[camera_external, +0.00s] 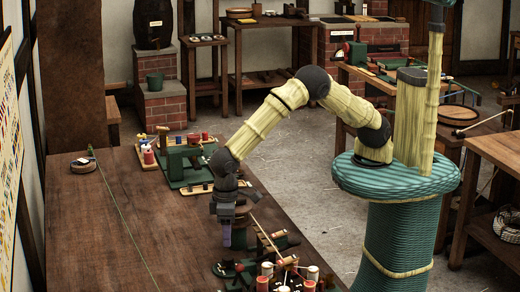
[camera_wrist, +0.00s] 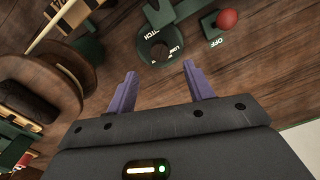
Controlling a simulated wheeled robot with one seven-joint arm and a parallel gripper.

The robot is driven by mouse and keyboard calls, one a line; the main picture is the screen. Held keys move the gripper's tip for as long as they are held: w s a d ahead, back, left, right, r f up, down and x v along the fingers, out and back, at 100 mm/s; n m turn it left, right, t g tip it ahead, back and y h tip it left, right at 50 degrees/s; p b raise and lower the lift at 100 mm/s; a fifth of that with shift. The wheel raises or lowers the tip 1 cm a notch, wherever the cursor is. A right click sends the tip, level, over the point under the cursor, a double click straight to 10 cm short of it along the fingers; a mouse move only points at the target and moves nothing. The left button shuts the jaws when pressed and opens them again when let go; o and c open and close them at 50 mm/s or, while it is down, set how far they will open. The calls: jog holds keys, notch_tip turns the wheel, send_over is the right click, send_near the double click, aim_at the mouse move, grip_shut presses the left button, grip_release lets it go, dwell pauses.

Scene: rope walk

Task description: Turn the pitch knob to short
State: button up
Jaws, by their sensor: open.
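My gripper (camera_wrist: 160,68) is open in the wrist view, its two purple fingers apart with nothing between them. A dark green round part (camera_wrist: 145,45), probably the pitch knob, lies just beyond the fingertips. White lettering beside it is partly legible and seems to include "PITCH"; I cannot read the knob's setting. In the outside view my gripper (camera_external: 225,238) points down above the bench, next to the green machine at the near end. The knob cannot be picked out there.
A red ball (camera_wrist: 227,18) sits by a plate marked "OFF", right of the knob. A wooden drum (camera_wrist: 35,85) stands left of my fingers. The wooden bench (camera_external: 115,220) is mostly clear at left. Another green machine (camera_external: 190,165) stands farther back.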

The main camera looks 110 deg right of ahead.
aim_at(228, 258)
notch_tip(228, 258, down, 7)
jog(key=shift+f+p, duration=0.15)
jog(key=shift+p, duration=0.25)
jog(key=c, duration=1)
